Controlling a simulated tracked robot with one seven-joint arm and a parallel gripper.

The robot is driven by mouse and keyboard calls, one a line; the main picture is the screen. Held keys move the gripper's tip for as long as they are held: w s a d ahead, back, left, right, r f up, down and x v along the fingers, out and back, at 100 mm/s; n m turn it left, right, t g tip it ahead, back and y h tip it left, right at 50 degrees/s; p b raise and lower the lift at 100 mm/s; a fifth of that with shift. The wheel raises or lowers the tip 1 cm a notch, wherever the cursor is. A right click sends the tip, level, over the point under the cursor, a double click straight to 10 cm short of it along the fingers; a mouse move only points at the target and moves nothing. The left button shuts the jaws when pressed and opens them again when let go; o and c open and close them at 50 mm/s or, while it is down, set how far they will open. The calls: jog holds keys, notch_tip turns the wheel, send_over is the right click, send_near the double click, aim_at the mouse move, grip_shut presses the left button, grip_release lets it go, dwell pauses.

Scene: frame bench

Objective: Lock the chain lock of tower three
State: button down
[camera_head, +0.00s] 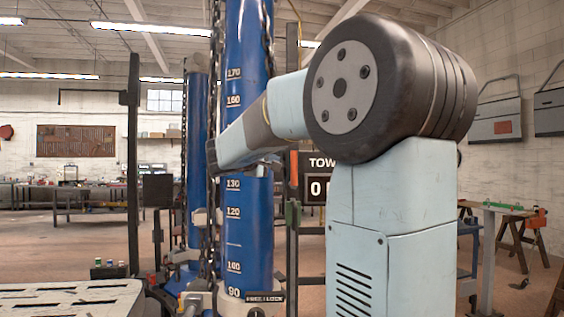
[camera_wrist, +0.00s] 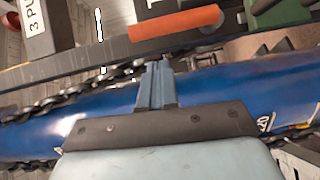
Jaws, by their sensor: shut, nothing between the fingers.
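A tall blue column (camera_head: 246,215) with a white height scale stands in the middle of the head view. A dark chain (camera_head: 212,230) hangs along its left side. A small plate reading FREE and LOCK (camera_head: 264,297) sits at the column's foot, with a dark round part below it. In the wrist view the blue column (camera_wrist: 60,120) lies across the picture, with the chain (camera_wrist: 60,100) along its upper edge. My gripper (camera_wrist: 158,66) is shut and empty, seen in front of the column, its tips near the chain. Whether they touch is unclear.
An orange handle (camera_wrist: 175,32) and a label reading "3 PU" (camera_wrist: 40,28) are beyond my fingertips. My arm hides part of a sign reading "TOW" (camera_head: 318,163). A second blue column (camera_head: 197,140) stands behind. A slotted pale table (camera_head: 75,300) is at lower left.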

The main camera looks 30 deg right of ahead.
jog(key=v, duration=1)
jog(key=shift+f, duration=0.2)
jog(key=shift+a, duration=0.1)
jog(key=s+f+m+g+y, duration=0.25)
jog(key=s+f+y, duration=0.45)
jog(key=s+f, duration=0.85)
jog(key=s+a+f+m+y, duration=0.2)
jog(key=s+a+f+y, duration=0.6)
jog(key=s+a+f, duration=0.1)
jog(key=shift+s+a+f+y, duration=0.35)
jog(key=shift+s+f, duration=0.3)
jog(key=shift+f, duration=0.6)
jog(key=c, duration=1.9)
grip_release()
jog(key=shift+m, duration=0.25)
